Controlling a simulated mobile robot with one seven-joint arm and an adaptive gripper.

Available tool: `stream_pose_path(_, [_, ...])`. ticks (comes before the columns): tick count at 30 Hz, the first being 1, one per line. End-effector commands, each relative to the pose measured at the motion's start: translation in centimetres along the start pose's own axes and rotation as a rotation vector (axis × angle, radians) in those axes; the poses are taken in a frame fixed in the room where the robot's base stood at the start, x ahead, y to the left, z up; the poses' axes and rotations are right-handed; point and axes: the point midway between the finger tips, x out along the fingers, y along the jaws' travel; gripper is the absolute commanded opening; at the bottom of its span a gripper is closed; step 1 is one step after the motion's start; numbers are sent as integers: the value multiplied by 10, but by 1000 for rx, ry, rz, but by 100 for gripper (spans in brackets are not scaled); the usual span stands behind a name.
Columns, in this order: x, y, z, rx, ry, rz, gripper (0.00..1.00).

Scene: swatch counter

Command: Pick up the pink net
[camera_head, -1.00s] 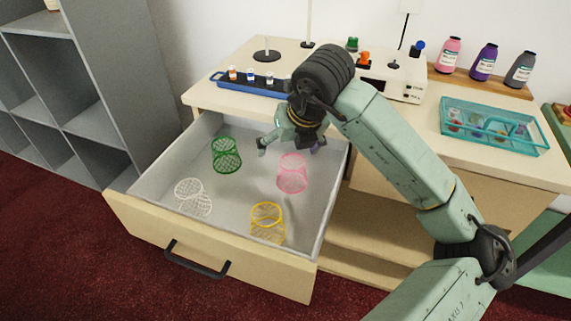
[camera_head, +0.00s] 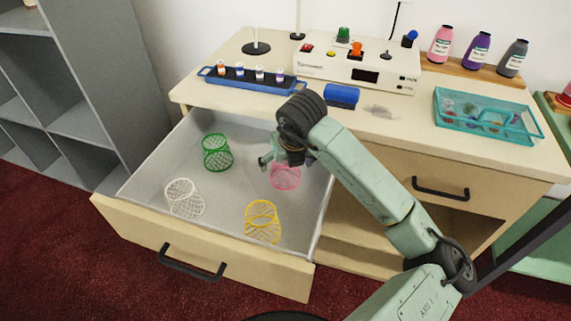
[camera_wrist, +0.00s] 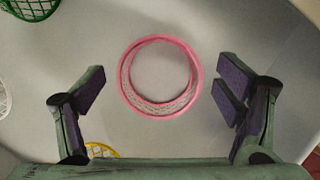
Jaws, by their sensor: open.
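The pink net (camera_head: 286,177) is a small mesh cylinder standing in the open drawer, toward its right side. In the wrist view the pink net (camera_wrist: 160,77) shows from above as a round rim with pale mesh inside. My gripper (camera_head: 287,161) is over it in the drawer and hides its upper part in the head view. Nothing is held.
The drawer (camera_head: 150,225) also holds a green net (camera_head: 217,153), a white net (camera_head: 185,199) and a yellow net (camera_head: 262,222), all apart from the pink one. The counter above bears a blue rack (camera_head: 250,86), a blue block (camera_head: 342,95) and a teal tray (camera_head: 490,128).

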Motion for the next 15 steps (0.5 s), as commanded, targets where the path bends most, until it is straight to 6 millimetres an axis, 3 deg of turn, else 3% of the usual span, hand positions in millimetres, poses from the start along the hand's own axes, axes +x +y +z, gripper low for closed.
stream_pose_path(3, [10,0,0,1,1,1,85])
stream_pose_path(10, [12,0,0,-1,-1,0,85])
stream_pose_path(15, [12,0,0,-1,-1,0,75])
